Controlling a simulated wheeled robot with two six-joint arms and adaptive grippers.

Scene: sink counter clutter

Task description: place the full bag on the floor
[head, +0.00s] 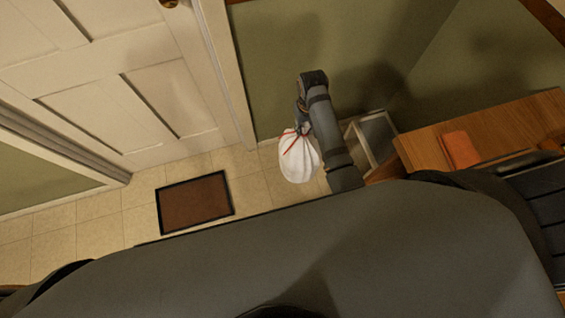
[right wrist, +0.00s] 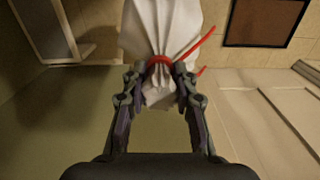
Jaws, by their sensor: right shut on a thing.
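A full white bag (head: 299,160) with a red tie hangs from my right gripper (head: 303,122) in the head view. In the right wrist view the gripper (right wrist: 160,82) is shut on the gathered neck of the bag (right wrist: 158,28), around the red tie. The bag is held against a background of tiled floor (head: 250,178); I cannot tell how high above the tiles its bottom is. My left gripper is not in view.
A brown doormat (head: 195,202) with a dark border lies on the floor by the white door (head: 110,75). An open bin-like box (head: 372,138) stands right of my arm, beside a wooden counter (head: 480,130) with an orange cloth (head: 460,149). Bare tiles surround the mat.

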